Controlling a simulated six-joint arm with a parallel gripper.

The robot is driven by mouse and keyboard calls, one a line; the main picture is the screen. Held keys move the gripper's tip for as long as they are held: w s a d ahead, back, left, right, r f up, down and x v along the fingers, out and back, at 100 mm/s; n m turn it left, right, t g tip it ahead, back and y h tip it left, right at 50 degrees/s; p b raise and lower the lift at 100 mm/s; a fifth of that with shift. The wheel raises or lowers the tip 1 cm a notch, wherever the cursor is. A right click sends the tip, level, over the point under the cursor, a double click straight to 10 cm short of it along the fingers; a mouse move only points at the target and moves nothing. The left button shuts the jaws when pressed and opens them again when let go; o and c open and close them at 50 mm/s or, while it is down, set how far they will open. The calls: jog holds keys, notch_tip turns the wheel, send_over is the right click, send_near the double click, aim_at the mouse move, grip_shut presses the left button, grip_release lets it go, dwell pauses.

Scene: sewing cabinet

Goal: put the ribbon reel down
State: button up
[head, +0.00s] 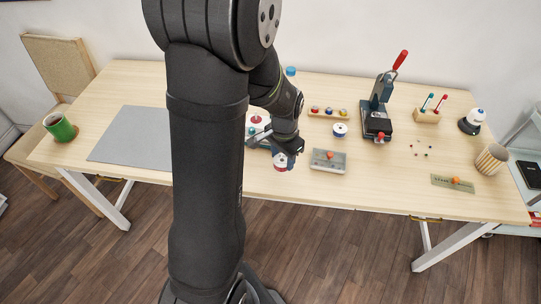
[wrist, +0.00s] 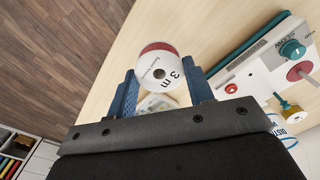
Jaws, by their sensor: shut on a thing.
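The ribbon reel (wrist: 160,68) is white with a dark red band and a "3 m" label. In the wrist view it sits between the blue fingers of my gripper (wrist: 162,85), which is shut on it. In the head view the reel (head: 281,162) shows below my gripper (head: 285,152), over the front middle of the wooden table (head: 390,190). I cannot tell whether it touches the tabletop. My arm hides part of the table to its left.
A white machine with knobs (wrist: 290,60) stands close on the right in the wrist view. A grey mat (head: 130,137) lies left.

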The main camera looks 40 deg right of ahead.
jog(key=s+d+r, duration=0.1)
jog(key=s+r, duration=0.2)
jog(key=s, duration=0.2)
jog(key=shift+s+r, duration=0.25)
jog(key=shift+s, duration=0.1)
jog(key=shift+w, duration=0.1)
jog(key=w+a+f+n, duration=0.1)
jog(key=w+a+n, duration=0.4)
jog(key=w, duration=0.7)
jog(key=w+a+f+n, duration=0.1)
jog(key=w+a+n, duration=0.3)
jog(key=w+a, duration=0.55)
jog(key=w+a+f+n, duration=0.1)
jog(key=w+a+n, duration=0.3)
jog(key=w+a, duration=0.3)
jog(key=w+a+f+n, duration=0.1)
jog(key=w+a+n, duration=0.2)
jog(key=w+a, duration=0.4)
jog(key=a, duration=0.8)
jog(key=shift+a+f+n, duration=0.15)
jog(key=shift+f+n, duration=0.15)
jog(key=shift+n, duration=0.1)
